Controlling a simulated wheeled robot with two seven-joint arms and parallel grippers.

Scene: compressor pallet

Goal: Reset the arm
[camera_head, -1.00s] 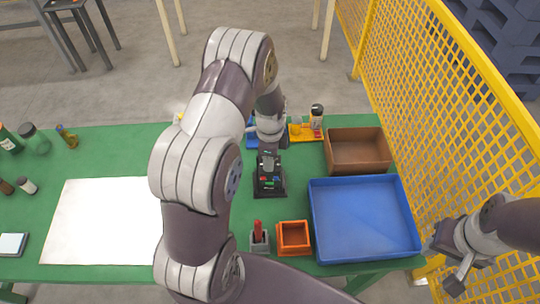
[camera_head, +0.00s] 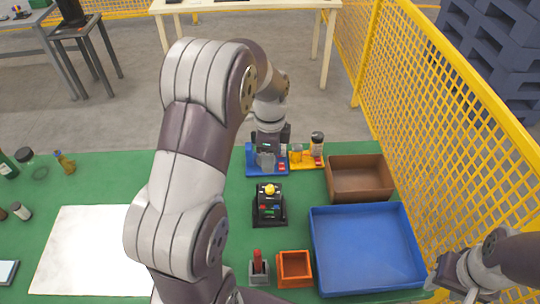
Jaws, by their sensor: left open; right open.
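My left arm reaches in from the bottom and over the green table (camera_head: 90,180). Its gripper (camera_head: 268,148) is over the blue tray-like base (camera_head: 252,165) at the table's far side, with its fingers apart. Whether it touches anything there is hard to tell. A black device with a yellow knob (camera_head: 269,203) stands just in front of it, clear of the gripper. My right gripper (camera_head: 452,281) is at the lower right beside the yellow fence, open and empty.
A large blue bin (camera_head: 365,215), a brown box (camera_head: 359,160) and a small orange box (camera_head: 294,268) stand on the right. A red-handled item (camera_head: 258,268) is beside the orange box. A yellow base (camera_head: 305,165) with a jar is at the back. The yellow fence (camera_head: 455,130) borders the right.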

